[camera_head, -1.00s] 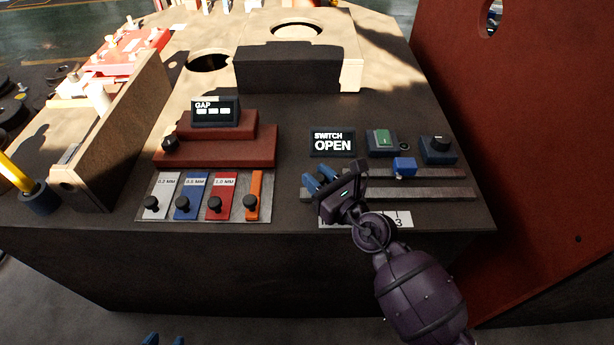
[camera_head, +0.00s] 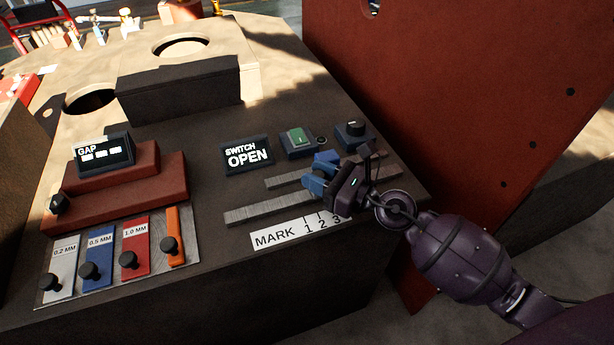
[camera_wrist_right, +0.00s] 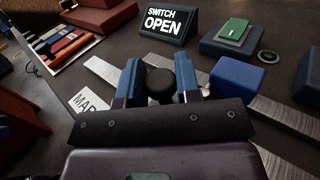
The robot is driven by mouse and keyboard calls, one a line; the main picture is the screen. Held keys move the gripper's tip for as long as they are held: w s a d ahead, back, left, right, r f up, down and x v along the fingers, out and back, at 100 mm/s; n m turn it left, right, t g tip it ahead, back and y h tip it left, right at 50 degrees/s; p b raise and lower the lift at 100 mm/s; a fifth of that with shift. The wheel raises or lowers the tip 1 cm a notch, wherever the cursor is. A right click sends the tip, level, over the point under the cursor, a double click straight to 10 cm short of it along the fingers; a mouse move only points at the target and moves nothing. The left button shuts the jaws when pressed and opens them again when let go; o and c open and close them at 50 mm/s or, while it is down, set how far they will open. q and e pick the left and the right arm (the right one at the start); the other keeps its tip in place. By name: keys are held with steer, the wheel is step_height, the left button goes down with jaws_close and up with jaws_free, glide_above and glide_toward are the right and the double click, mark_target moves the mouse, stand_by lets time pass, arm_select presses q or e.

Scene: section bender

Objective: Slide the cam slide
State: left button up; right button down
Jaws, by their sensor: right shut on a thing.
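My right gripper (camera_head: 318,178) is at the slotted metal rails on the dark bench top. In the right wrist view, its blue fingers (camera_wrist_right: 160,78) are shut on a round black knob (camera_wrist_right: 160,88), which looks like the handle of the cam slide. The knob is over the near rail (camera_head: 262,208); the fingers hide it in the head view. A blue block (camera_head: 327,157) sits on the far rail (camera_head: 287,179), just beyond the fingers, and also shows in the right wrist view (camera_wrist_right: 237,75). The label "MARK 1 2 3" (camera_head: 275,238) lies in front. My left gripper is not in view.
A display (camera_head: 247,155) reads "SWITCH OPEN". A gap display (camera_head: 104,152) and several coloured gauge strips (camera_head: 136,248) are at left. A red panel (camera_head: 480,90) rises at right.

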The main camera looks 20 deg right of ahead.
steer(key=c, duration=0.8)
jaws_free()
